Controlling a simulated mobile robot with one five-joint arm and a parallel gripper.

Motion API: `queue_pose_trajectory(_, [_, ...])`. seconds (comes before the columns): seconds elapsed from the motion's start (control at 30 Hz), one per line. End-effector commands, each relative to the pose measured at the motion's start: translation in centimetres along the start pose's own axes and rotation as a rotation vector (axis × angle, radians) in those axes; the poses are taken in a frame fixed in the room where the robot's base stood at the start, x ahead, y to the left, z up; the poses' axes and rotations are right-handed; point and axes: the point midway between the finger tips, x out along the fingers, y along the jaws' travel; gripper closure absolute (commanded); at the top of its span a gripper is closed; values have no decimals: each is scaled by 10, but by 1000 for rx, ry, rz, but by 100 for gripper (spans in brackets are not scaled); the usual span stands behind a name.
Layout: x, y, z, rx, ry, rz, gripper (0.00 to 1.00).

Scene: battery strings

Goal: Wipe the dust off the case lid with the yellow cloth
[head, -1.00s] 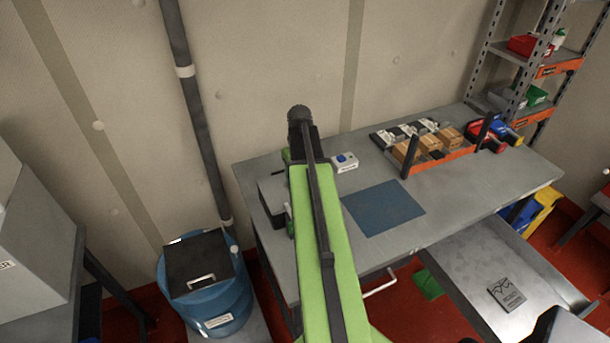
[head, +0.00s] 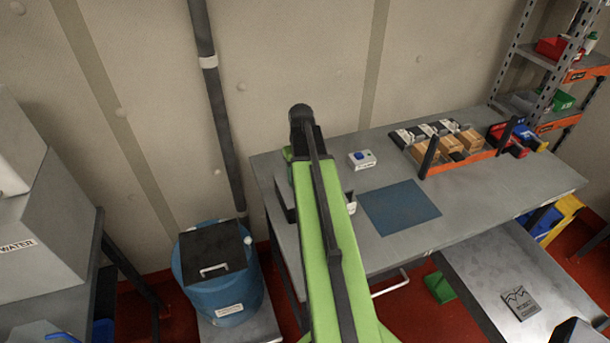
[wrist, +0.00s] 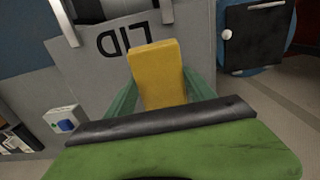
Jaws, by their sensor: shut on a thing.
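The yellow cloth (wrist: 158,68) is a folded pad, held between the two green fingers of my gripper (wrist: 160,82) in the wrist view. Below and around it in that view is the grey case lid (wrist: 122,62), with the word LID upside down. Whether the cloth touches the lid I cannot tell. No dust can be made out.
On the bench (head: 480,205) are a white box with a blue button (head: 362,160), a blue mat (head: 400,207) and a rack with brown boxes (head: 455,148). A blue drum (head: 222,297) with a black lid stands left of the bench. The bench's front right is clear.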

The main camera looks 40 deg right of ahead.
Motion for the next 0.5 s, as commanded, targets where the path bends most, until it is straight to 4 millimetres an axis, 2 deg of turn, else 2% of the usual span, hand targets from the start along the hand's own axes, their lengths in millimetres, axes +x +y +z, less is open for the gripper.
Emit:
queue_pose_trajectory(0.17, [-6,1,0,0,0,1,75])
queue_pose_trajectory(0.5, [-48,1,0,1,0,2,75])
